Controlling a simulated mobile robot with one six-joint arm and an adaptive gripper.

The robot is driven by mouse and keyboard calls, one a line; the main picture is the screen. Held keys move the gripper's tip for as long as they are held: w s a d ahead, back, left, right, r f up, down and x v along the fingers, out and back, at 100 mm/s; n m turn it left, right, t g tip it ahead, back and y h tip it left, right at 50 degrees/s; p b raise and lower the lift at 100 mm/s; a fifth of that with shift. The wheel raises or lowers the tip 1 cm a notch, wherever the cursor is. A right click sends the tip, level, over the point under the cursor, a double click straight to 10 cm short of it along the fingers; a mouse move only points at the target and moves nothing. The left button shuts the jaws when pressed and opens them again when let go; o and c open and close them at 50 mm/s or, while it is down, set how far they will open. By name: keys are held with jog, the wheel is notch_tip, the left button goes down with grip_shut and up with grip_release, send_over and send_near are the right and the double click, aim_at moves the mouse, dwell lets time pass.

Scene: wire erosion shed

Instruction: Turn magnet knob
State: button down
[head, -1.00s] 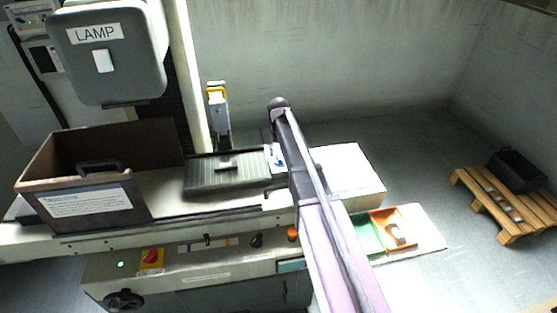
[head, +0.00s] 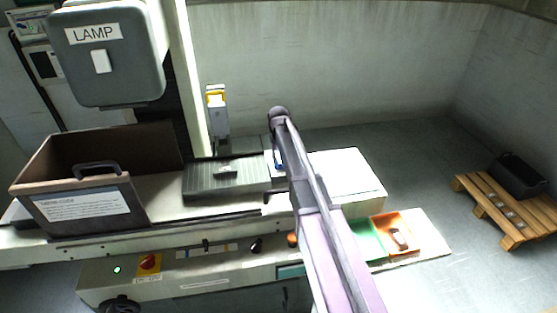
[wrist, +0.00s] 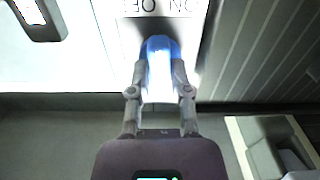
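The blue magnet knob (wrist: 160,48) shows in the wrist view below a white plate with upside-down ON and OFF lettering (wrist: 165,7). My gripper (wrist: 160,73) has one finger on each side of the knob; the fingertips appear to touch its sides, and bright light washes out the part between them. In the head view a bit of the blue knob (head: 278,163) shows at the right end of the grey ribbed magnet plate (head: 205,183), mostly hidden behind my arm. My gripper's fingers are hidden there.
A brown box (head: 85,203) with a handle stands left of the magnet plate. The lamp housing (head: 108,75) hangs above it. Green (head: 366,238) and orange (head: 383,222) trays lie to the right. A wooden pallet (head: 482,205) stands on the floor at far right.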

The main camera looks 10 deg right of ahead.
jog(key=shift+m, duration=0.4)
jog(key=m, duration=0.8)
jog(key=shift+s+m, duration=0.1)
jog(key=shift+m, duration=0.3)
dwell(0.3)
jog(key=c, duration=0.6)
grip_release()
jog(key=shift+o, duration=0.2)
jog(key=shift+r, duration=0.1)
